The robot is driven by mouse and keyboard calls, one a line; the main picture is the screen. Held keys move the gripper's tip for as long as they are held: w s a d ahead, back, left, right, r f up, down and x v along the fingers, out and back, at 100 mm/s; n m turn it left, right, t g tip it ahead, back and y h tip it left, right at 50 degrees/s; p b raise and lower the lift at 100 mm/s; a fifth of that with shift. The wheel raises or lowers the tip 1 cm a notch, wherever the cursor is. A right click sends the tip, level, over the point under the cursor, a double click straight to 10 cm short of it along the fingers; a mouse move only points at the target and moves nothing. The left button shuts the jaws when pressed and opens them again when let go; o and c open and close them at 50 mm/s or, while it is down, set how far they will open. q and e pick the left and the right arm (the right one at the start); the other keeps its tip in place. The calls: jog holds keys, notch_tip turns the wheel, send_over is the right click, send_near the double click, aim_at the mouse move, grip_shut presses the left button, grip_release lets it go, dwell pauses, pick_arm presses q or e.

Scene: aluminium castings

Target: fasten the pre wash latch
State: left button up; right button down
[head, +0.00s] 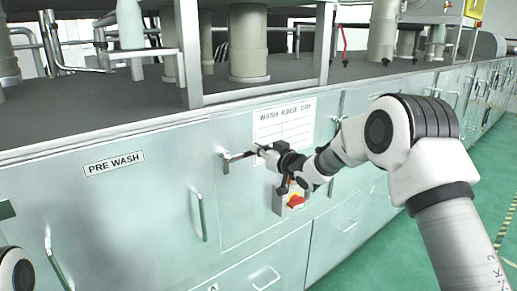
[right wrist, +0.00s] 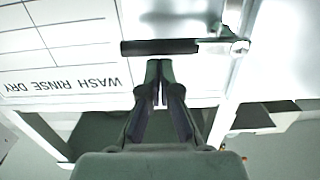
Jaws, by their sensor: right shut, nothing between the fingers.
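The pre wash latch (head: 236,157) is on the front panel, to the right of the PRE WASH label (head: 113,163). Its dark lever lies roughly level, reaching right from a silver pivot. In the right wrist view, the latch lever (right wrist: 160,47) runs across just beyond the fingertips, with its pivot at the right end. My right gripper (head: 262,150) is at the lever's free end. In the right wrist view the right gripper (right wrist: 158,65) has its fingers together and empty, with tips close to the lever; I cannot tell whether they touch. My left gripper is out of view.
A WASH RINSE DRY sheet (head: 284,121) is on the panel just above my right gripper. A door handle (head: 198,215) stands out to the left. Green floor at the right is open.

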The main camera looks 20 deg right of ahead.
jog(key=shift+d+f+m, duration=0.1)
jog(key=shift+f+m, duration=0.25)
jog(key=shift+m, duration=0.15)
jog(key=s+a+f+m+b, duration=0.1)
jog(key=a+f+m, duration=0.1)
jog(key=f+m, duration=0.2)
jog(key=s+a+f+m+y+b, duration=0.1)
jog(key=a+f+m, duration=0.2)
jog(key=m, duration=0.8)
jog(key=shift+a+f, duration=0.3)
jog(key=shift+f, duration=0.9)
